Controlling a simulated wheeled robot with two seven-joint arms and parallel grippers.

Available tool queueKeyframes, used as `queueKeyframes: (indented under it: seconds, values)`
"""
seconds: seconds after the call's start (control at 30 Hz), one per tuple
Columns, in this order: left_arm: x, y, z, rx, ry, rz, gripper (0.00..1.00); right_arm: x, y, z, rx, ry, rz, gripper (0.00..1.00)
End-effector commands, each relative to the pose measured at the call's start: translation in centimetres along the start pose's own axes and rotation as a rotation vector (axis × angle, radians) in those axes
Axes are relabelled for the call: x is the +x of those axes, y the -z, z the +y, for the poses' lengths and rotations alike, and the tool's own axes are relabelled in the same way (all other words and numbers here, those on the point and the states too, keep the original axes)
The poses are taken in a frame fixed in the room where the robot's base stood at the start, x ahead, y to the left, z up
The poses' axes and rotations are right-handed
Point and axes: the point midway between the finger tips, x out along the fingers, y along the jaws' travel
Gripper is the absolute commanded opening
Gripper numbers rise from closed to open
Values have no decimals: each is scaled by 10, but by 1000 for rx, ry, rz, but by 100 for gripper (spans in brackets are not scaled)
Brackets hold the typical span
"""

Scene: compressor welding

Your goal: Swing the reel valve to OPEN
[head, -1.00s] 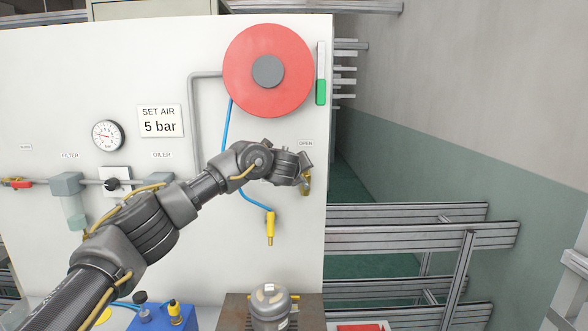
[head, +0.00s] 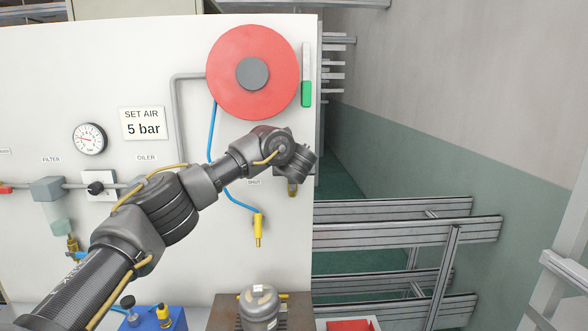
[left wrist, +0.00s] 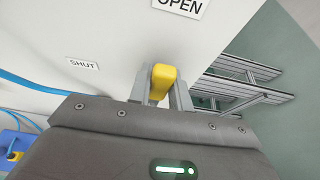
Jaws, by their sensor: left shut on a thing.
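The yellow handle of the reel valve (left wrist: 162,76) stands between the two grey fingers of my left gripper (left wrist: 160,92), which is shut on it. The OPEN label (left wrist: 181,6) is above and to the right of the handle in the left wrist view; the SHUT label (left wrist: 82,64) is to its left. In the head view my left gripper (head: 294,180) is at the panel's right edge, below the reel. The brass valve (head: 292,190) shows only partly beneath it. The SHUT label (head: 254,182) is left of it; the arm hides OPEN. My right gripper is not in view.
A red hose reel (head: 230,90) hangs on the white panel (head: 60,100) above my arm. Its blue hose (head: 238,199) ends in a yellow nozzle (head: 258,228). A grey compressor (head: 259,306) stands below. Metal rails (head: 390,235) are right of the panel.

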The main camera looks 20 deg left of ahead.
Motion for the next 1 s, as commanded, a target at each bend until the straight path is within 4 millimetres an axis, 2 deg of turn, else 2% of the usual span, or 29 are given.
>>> queueKeyframes:
  seconds: [0.37,0.4,0.53,0.83,1.0]
  values:
    - [1,3,-1,6,-1,4,0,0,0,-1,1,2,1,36]
    - [1,3,-1,6,0,4,25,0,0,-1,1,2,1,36]
    - [1,2,-1,5,0,3,42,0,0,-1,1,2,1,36]
    - [-1,2,-2,3,1,2,42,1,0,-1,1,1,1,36]
    - [-12,4,-3,2,3,3,42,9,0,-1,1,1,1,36]
